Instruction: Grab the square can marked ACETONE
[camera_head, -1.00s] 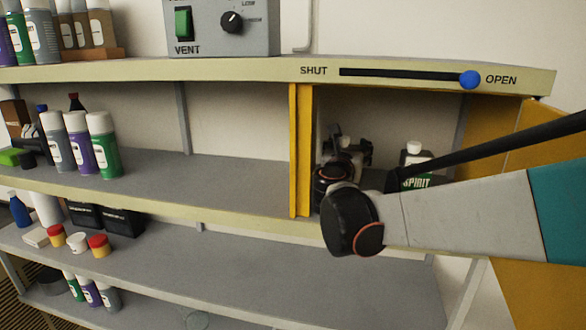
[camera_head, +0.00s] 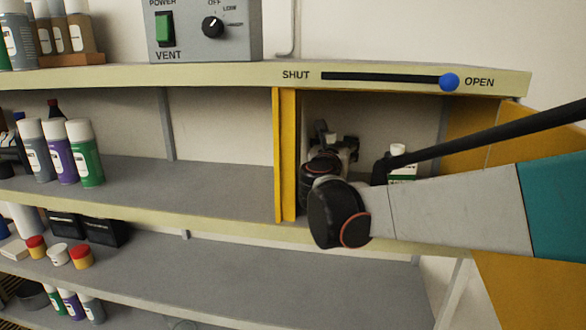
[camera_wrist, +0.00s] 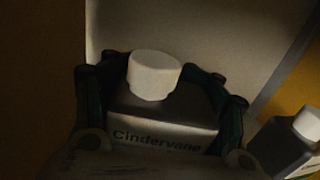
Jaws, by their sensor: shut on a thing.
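My gripper (camera_head: 336,143) reaches into the open cabinet bay on the upper shelf. In the wrist view its two dark fingers (camera_wrist: 163,92) are shut around a can (camera_wrist: 160,124) with a white cap. This can has a flat shoulder and the word "Cindervane" on it; its lower label is hidden, and I cannot read ACETONE. In the head view the held can is mostly hidden by my gripper and wrist.
Another white-capped can (camera_head: 397,151) stands to the right, partly behind my arm; it also shows in the wrist view (camera_wrist: 288,150). A yellow divider (camera_head: 288,155) borders the bay on the left, and a yellow door (camera_head: 470,118) on the right. Spray cans (camera_head: 85,155) stand far left.

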